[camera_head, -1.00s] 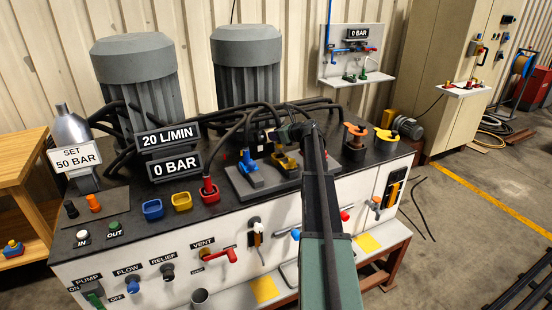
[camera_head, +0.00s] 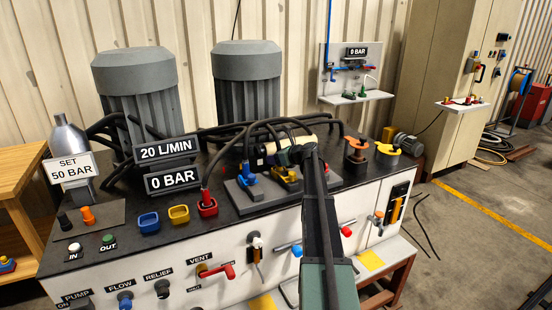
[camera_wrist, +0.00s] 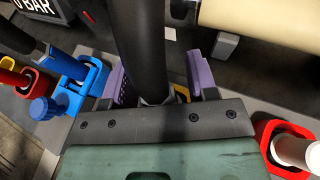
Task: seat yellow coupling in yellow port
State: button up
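My gripper (camera_wrist: 165,90) points down over the row of ports, with one purple finger on each side of a black hose (camera_wrist: 140,40). Yellow (camera_wrist: 182,93) shows between the hose and the right finger in the wrist view; most of it is hidden. In the head view a yellow body (camera_head: 285,178) sits on the grey plate just below my gripper (camera_head: 296,154). I cannot tell there where the yellow coupling stops and the yellow port starts. The grip on the coupling and its depth are hidden.
The blue port (camera_wrist: 88,80) with a blue coupling is left of my gripper. A red port (camera_wrist: 285,150) with a pale cylinder is close on the right. Empty blue (camera_head: 149,222) and yellow (camera_head: 179,215) holders stand in front; a red coupling (camera_head: 206,198) stands in the red holder.

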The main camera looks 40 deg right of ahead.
jog(key=shift+r, duration=0.2)
jog(key=p+v, duration=0.5)
jog(key=v, duration=0.7)
jog(key=a+f+n+g, duration=0.1)
jog(key=a+n, duration=0.1)
jog(key=a, duration=0.2)
jog(key=a+f+n+y, duration=0.1)
jog(key=a+n, duration=0.1)
jog(key=a, duration=0.3)
jog(key=a+f+n+g, duration=0.1)
jog(key=a+n, duration=0.1)
jog(key=a, duration=0.3)
jog(key=shift+w+f+g+y, duration=0.1)
jog(key=shift+w+g+y, duration=0.1)
jog(key=shift+g+y, duration=0.15)
jog(key=s+a+f+n+g, duration=0.2)
jog(key=a+n, duration=0.3)
jog(key=a, duration=0.4)
jog(key=s+a+f+n+g, duration=0.25)
jog(key=a+n, duration=0.25)
jog(key=a, duration=0.5)
jog(key=s+a+f+n+g+h, duration=0.3)
jog(key=s+a+n+g+h, duration=0.1)
jog(key=s+a+n, duration=1.2)
jog(key=shift+s+a+n+g+h, duration=0.35)
jog(key=shift+s+n+g, duration=0.35)
jog(key=shift+s+g, duration=0.2)
